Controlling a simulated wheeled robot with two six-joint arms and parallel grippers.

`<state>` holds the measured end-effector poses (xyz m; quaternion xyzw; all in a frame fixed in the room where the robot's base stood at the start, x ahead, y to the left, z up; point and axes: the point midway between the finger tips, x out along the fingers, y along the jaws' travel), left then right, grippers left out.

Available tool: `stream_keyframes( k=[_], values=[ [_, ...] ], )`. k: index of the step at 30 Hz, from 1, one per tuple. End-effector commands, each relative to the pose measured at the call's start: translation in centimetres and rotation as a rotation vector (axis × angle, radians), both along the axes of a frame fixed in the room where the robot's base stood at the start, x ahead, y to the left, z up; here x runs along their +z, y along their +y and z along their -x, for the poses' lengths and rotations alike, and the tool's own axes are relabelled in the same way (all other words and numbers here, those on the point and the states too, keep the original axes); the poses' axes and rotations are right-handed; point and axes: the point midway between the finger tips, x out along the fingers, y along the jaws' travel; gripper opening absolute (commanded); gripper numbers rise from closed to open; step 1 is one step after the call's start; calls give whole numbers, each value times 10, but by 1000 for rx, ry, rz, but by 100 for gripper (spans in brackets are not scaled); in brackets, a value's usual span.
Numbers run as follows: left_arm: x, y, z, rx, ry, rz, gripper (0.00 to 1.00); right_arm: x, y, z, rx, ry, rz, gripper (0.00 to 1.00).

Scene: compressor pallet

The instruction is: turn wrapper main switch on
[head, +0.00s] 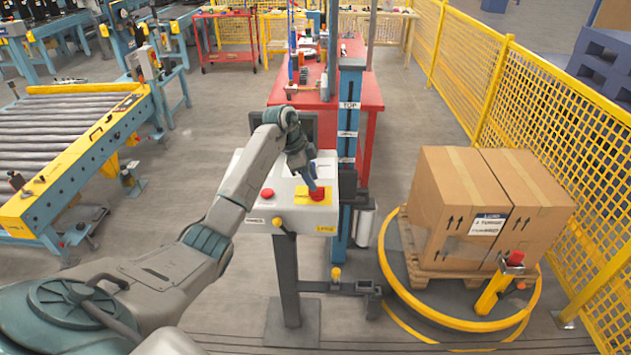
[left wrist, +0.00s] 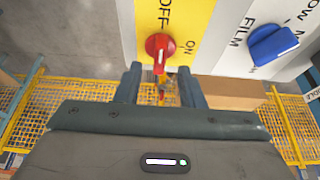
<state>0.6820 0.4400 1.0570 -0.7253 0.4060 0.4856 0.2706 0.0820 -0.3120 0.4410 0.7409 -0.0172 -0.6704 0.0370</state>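The wrapper main switch is a red rotary knob (left wrist: 160,46) on a yellow plate (left wrist: 197,18) marked OFF and ON, at the top of the left wrist view. Its narrow grip points down in that view, toward my gripper. In the head view the red switch (head: 318,194) sits on the right part of the control box (head: 247,207), partly covered by my gripper. My left gripper (left wrist: 160,72) is open, with its fingers spread to either side of the knob's lower end. I cannot tell whether they touch it. My right gripper is not in view.
A blue knob (left wrist: 272,45) marked FILM is beside the yellow plate. The box also has a red button (head: 267,193) and a yellow-based button (head: 278,222). A turntable (head: 387,262) with cartons (head: 459,200) stands right, by a yellow fence (head: 560,120).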

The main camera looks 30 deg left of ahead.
Motion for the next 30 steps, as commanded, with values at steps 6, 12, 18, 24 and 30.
stream_keyframes(
  k=[6, 12, 18, 24, 30],
  values=[
    [-25, -10, -5, 0, 1, 0, 35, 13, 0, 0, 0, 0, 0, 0],
    [-33, -12, -7, -2, -1, 0, 35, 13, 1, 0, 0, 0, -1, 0],
    [-33, -12, -7, -1, -1, -1, 34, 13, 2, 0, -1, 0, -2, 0],
    [-33, -12, -7, -1, -1, -1, 0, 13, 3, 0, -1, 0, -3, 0],
    [-33, -12, -7, -7, -2, 0, 0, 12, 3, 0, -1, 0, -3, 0]
  ],
)
